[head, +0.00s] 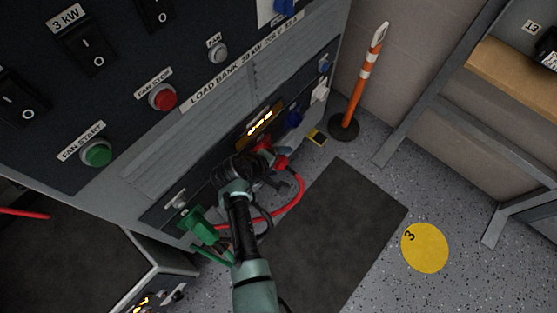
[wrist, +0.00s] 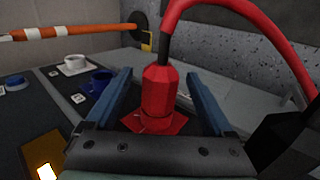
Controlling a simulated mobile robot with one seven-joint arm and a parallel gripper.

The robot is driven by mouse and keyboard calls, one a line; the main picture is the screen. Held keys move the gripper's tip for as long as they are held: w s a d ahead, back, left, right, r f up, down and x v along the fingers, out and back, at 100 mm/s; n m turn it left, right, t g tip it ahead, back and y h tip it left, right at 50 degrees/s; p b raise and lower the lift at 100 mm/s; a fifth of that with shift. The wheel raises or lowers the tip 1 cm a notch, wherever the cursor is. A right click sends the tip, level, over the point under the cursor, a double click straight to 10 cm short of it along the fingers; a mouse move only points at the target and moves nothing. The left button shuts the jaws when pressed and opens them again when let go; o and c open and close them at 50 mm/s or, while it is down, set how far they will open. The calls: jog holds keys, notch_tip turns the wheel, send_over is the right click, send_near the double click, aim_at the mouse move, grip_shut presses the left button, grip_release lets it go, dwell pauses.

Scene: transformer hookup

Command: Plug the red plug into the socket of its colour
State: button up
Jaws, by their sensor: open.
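The red plug (wrist: 161,90) stands upright on the square red socket (wrist: 150,124) in the wrist view, its end appearing to sit in it. The red plug also shows in the head view (head: 281,162) at the load bank's lower panel, partly hidden by my arm. My gripper (wrist: 157,76) is open, with one blue finger on each side of the plug and a visible gap to each. My gripper (head: 272,176) shows small and dark in the head view. The red cable (head: 301,190) loops from the plug back past my arm.
A green plug (head: 196,222) with a green cable is at the panel's lower left. Blue (wrist: 98,82) and white (wrist: 76,64) sockets lie beyond the red one. An orange-and-white post (head: 368,80) stands right of the panel. A dark mat (head: 340,215) covers the floor.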

jog(key=shift+o, duration=0.9)
jog(key=shift+p+v, duration=0.8)
jog(key=shift+p, duration=0.1)
jog(key=p+v, duration=0.5)
jog(key=shift+s+r, duration=0.1)
jog(key=shift+r, duration=0.1)
jog(key=p+v, duration=0.5)
jog(key=v, duration=0.8)
jog(key=shift+p, duration=0.3)
